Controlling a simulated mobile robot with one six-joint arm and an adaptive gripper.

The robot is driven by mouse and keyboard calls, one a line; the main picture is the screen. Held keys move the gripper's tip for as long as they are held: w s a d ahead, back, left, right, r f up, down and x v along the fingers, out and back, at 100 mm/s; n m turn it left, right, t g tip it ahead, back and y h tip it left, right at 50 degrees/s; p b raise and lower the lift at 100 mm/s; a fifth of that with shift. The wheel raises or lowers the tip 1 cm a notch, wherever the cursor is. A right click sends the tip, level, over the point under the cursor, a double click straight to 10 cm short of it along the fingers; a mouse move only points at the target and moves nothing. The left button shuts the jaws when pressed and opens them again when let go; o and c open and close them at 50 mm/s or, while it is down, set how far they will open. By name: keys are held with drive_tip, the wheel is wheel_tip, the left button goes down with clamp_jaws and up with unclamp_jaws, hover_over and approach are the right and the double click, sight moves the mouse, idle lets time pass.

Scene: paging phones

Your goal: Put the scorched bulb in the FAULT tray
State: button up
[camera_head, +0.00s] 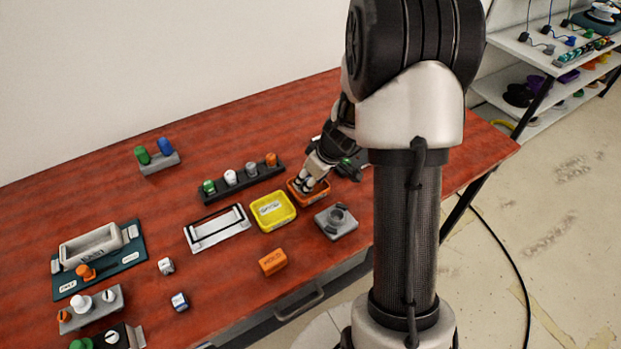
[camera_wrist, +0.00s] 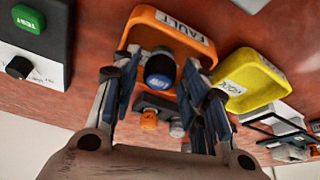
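The orange FAULT tray (camera_wrist: 190,40) lies on the red table, and it also shows in the head view (camera_head: 298,195), partly covered by my gripper. My gripper (camera_wrist: 163,65) points down over this tray, with its fingertips at or inside the rim. A dark bulb with a blue band (camera_wrist: 160,72) is between the two fingers, over the tray floor. A small gap shows on each side of it, so the fingers look open around it. Whether it rests fully on the tray floor is hard to tell. In the head view my gripper (camera_head: 308,184) hides the bulb.
A yellow tray (camera_head: 273,210) stands close beside the FAULT tray. A dark rack with several coloured bulbs (camera_head: 243,184) is behind it. A grey socket block (camera_head: 337,222) is in front, and a dark box with a green button (camera_wrist: 30,18) is at the other side.

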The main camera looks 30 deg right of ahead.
idle(0.3)
drive_tip(key=p+v, duration=0.4)
drive_tip(key=v, duration=0.7)
drive_tip(key=s+a+r, duration=0.6)
drive_tip(key=a+r, duration=0.5)
drive_tip(key=r, duration=0.1)
drive_tip(key=s+a+r+m, duration=0.2)
drive_tip(key=s, duration=0.5)
drive_tip(key=s+a+r+m+h, duration=0.1)
drive_tip(key=s+a+r, duration=0.1)
drive_tip(key=s, duration=0.6)
drive_tip(key=shift+a+r+m, duration=0.4)
drive_tip(key=shift+r, duration=0.05)
